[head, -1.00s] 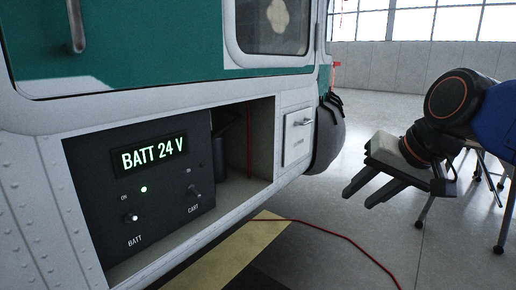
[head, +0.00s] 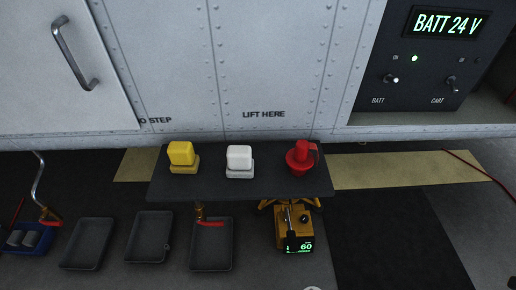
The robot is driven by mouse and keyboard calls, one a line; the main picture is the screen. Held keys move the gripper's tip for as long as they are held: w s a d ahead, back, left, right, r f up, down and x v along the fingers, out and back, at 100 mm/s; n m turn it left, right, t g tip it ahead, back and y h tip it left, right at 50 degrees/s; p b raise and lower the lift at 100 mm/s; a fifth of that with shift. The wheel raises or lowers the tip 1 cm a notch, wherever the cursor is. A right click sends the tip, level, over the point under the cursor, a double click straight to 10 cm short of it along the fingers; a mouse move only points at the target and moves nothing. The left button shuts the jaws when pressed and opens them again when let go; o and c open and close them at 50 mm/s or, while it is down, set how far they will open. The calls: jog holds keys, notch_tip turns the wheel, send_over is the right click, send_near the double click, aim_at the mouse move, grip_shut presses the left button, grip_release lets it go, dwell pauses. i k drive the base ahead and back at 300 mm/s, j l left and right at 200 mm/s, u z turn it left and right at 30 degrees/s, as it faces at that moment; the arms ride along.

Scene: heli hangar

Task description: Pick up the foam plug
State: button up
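Three plug-like pieces stand in a row on a dark shelf (head: 270,188) below the white helicopter side. At the left is a yellow block on a wider yellow base (head: 181,157). In the middle is a white block on a wider pale base (head: 239,158). At the right is a red piece with a round flange and a narrower top (head: 302,157). I cannot tell by looks alone which one is the foam plug. All three are upright and apart from each other. My gripper is not in view.
Shallow dark trays (head: 88,244) lie on the floor below and left of the shelf. A yellow device (head: 293,228) with a lit display stands under the shelf's right end. The battery panel (head: 420,65) is at upper right. A door handle (head: 75,55) juts out at upper left.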

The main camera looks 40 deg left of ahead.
aim_at(299, 159)
jog(key=k+j+u, duration=0.15)
jog(key=j+u, duration=0.3)
jog(key=k+j+u, duration=0.1)
jog(key=j+u, duration=0.15)
jog(key=u, duration=0.2)
